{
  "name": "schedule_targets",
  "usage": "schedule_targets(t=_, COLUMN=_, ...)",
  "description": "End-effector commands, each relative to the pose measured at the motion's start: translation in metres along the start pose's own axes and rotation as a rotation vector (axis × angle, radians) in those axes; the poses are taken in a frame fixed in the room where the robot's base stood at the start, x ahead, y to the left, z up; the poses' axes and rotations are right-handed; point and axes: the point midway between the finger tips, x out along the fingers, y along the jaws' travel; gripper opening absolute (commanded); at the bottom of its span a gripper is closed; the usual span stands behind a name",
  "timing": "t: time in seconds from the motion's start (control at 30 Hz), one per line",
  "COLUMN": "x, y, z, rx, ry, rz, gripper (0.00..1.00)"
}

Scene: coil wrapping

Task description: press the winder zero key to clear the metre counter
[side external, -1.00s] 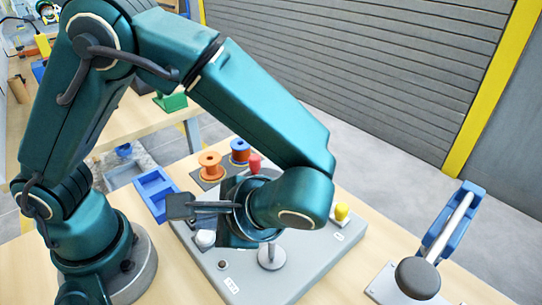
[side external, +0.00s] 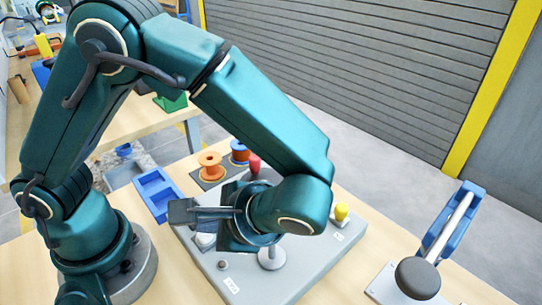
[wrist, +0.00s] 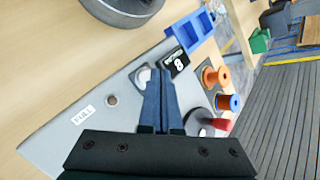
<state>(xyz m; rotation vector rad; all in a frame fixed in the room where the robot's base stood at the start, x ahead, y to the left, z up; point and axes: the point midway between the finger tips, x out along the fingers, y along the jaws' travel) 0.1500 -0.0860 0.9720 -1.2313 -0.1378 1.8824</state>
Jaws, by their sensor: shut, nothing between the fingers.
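In the wrist view, a pale round key (wrist: 143,76) sits on the grey winder panel (wrist: 95,130), beside a black counter display (wrist: 174,63) with a white digit and small print I cannot read. No zero mark is legible on the key. My gripper (wrist: 157,72) is shut and empty, its tips over the panel between the key and the display and overlapping the key's edge. I cannot tell if they touch anything. In the side view the pale key (side external: 205,240) is partly covered by my gripper, and the fingertips are hard to make out.
A small dark knob (wrist: 111,100) and a "FULL" label (wrist: 83,115) are on the panel. An orange spool (side external: 211,165), a blue spool (side external: 240,151), a red knob (side external: 254,165) and a yellow knob (side external: 341,211) stand around. A blue tray (side external: 158,193) lies left of the panel.

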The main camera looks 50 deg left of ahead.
Motion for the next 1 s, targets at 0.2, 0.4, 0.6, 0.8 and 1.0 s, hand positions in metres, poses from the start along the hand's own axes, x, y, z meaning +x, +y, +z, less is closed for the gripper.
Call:
schedule_targets(t=0.2, x=0.0002, y=0.0001, z=-0.0001, rx=0.000, ry=0.000, rz=0.000, gripper=0.00)
schedule_targets(t=0.4, x=0.0006, y=0.0004, z=-0.0003, rx=0.000, ry=0.000, rz=0.000, gripper=0.00)
schedule_targets(t=0.6, x=0.0021, y=0.0014, z=-0.0013, rx=0.001, ry=-0.001, rz=-0.001, gripper=0.00)
schedule_targets(t=0.8, x=0.0038, y=0.0026, z=-0.0026, rx=0.001, ry=-0.001, rz=-0.001, gripper=0.00)
schedule_targets(t=1.0, x=0.0054, y=0.0038, z=-0.0039, rx=0.001, ry=0.000, rz=0.000, gripper=0.00)
